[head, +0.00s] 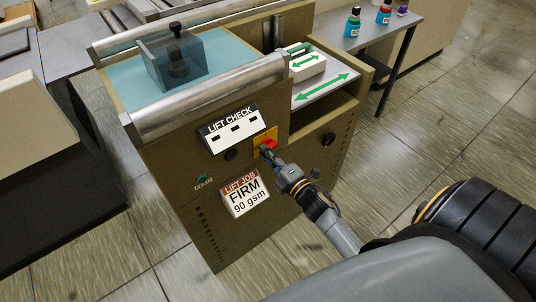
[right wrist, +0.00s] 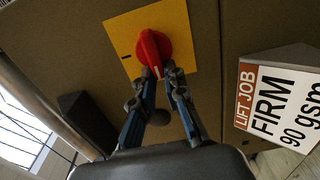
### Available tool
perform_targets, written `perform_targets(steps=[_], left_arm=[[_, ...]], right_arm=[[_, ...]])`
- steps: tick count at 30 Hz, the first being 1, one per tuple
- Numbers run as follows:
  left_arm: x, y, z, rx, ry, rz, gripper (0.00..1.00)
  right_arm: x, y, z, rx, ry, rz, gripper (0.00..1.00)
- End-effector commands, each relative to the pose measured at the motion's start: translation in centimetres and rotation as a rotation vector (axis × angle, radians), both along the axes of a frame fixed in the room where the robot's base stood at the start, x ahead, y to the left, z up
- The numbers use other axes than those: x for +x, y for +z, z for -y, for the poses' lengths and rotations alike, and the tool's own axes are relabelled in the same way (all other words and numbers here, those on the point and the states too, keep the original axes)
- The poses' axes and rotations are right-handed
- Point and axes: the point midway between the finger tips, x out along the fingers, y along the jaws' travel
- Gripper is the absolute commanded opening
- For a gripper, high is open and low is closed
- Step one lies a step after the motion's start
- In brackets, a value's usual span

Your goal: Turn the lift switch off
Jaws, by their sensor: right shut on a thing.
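The lift switch is a red rotary knob (head: 267,144) on a yellow plate (head: 262,136), on the front of the brown cabinet. It also shows in the right wrist view as a red knob (right wrist: 153,50) with a white mark at its lower edge, on a yellow plate (right wrist: 122,38) with a small black mark at left. My right gripper (head: 265,152) is at the knob, and its two fingertips (right wrist: 162,72) are shut on the knob's lower part. My left gripper is not in view.
A "LIFT CHECK" panel (head: 229,129) is left of the switch. A "LIFT JOB FIRM 90 gsm" sign (head: 244,193) sticks out below it. Black knobs (head: 328,139) and a green button (head: 202,179) are on the same front. A side table (head: 365,38) holds several bottles.

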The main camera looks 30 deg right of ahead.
Motion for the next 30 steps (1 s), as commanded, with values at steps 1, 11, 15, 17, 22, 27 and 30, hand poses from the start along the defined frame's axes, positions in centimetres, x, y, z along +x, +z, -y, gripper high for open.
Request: perform_targets(steps=[1, 11, 15, 17, 22, 27, 30], left_arm=[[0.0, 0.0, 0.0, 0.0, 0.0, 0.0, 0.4], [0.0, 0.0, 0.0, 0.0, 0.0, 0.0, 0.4], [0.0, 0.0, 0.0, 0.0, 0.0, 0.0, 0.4], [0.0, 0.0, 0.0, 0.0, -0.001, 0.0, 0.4], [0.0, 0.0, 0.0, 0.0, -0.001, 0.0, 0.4], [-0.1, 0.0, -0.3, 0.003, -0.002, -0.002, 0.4], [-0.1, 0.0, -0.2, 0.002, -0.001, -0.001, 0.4]], right_arm=[[0.3, 0.6, -0.1, -0.004, 0.003, 0.013, 0.0], [0.3, 0.6, -0.1, -0.004, 0.003, 0.014, 0.14], [0.3, 0.6, -0.1, -0.003, 0.003, 0.012, 0.35], [0.3, 0.5, -0.1, -0.003, 0.003, 0.011, 0.35], [0.2, 0.3, -0.1, -0.002, 0.003, 0.008, 0.35], [-0.5, 0.2, 0.0, -0.002, 0.002, 0.005, 0.35], [-1.9, 0.1, 0.1, -0.001, 0.001, 0.003, 0.35]])
